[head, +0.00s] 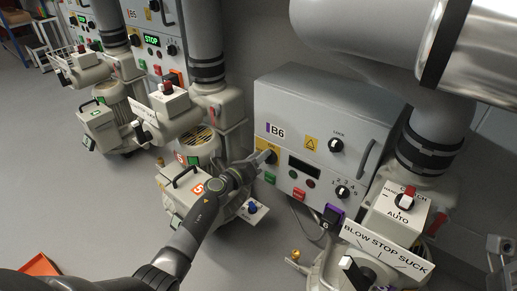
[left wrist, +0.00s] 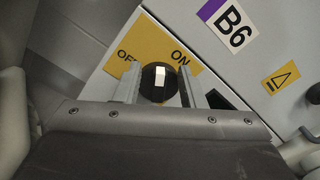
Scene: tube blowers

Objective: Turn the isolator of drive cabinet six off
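Drive cabinet six (head: 318,108) is the grey box marked B6, right of centre in the head view. Its isolator is a round black knob with a white mark (left wrist: 159,77) on a yellow OFF/ON plate (left wrist: 176,52). In the left wrist view the white mark stands roughly upright, between the two words. My left gripper (head: 264,158) is at the isolator; its fingers (left wrist: 157,88) stand either side of the knob, with small gaps showing, so it looks open. In the head view the gripper partly hides the plate. My right gripper is not in view.
Cabinet six's display (head: 303,167) is dark; the display of cabinet B5 (head: 152,40) reads STOP in green. A numbered selector (head: 342,192) and a LOCK knob (head: 336,145) sit on the same front. A BLOW STOP SUCK sign (head: 388,247) stands below right. An orange tray (head: 40,266) lies on the floor.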

